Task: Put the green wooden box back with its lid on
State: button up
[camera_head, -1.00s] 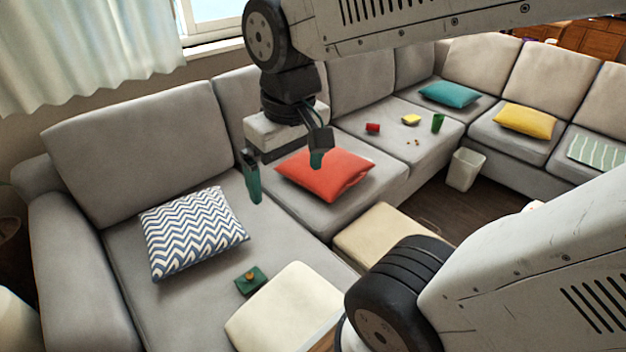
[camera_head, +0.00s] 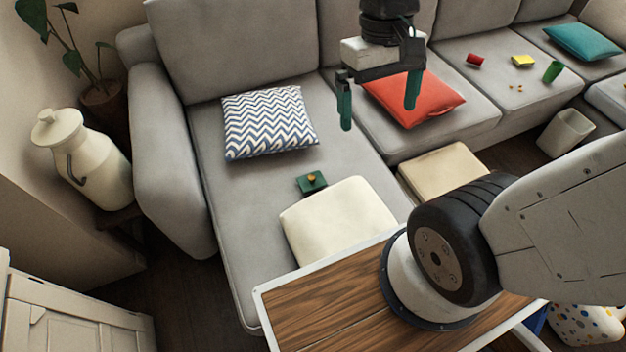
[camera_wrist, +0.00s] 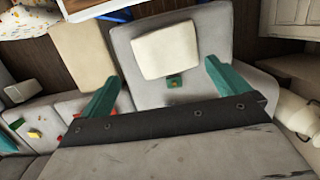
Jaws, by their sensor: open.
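A small green square item with an orange-gold knob (camera_head: 312,182) lies on the grey sofa seat, beside a cream cushion. It looks like the green wooden box or its lid; I cannot tell whether both parts are there. It also shows in the wrist view (camera_wrist: 175,82), between my fingers in the picture but well beyond them. My gripper (camera_head: 378,112) is open and empty, with green fingers pointing down, held above the sofa in front of the red pillow. Both fingers show in the wrist view (camera_wrist: 162,72).
A zigzag pillow (camera_head: 268,122), cream cushion (camera_head: 335,222) and red pillow (camera_head: 415,98) lie on the sofa. A white bin (camera_head: 565,132) stands on the floor. A milk can (camera_head: 85,160) stands left.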

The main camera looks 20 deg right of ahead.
jog(key=w+f+g, duration=0.2)
jog(key=w+f, duration=0.5)
jog(key=t, duration=0.1)
send_over(312, 177)
jog(key=s, duration=0.7)
notch_tip(312, 177, down, 39)
jog(key=shift+f, duration=0.2)
jog(key=w+t, duration=0.1)
jog(key=w, duration=0.1)
jog(key=w+f+t, duration=0.1)
jog(key=w, duration=0.1)
jog(key=w+f+t, duration=0.1)
jog(key=w, duration=0.1)
jog(key=shift+w+a, duration=0.1)
jog(key=shift+w, duration=0.05)
jog(key=shift+w+f, duration=0.2)
jog(key=f, duration=0.7)
jog(key=shift+w+f, duration=0.15)
jog(key=shift+w, duration=0.05)
jog(key=c, duration=0.9)
jog(key=shift+o, duration=0.2)
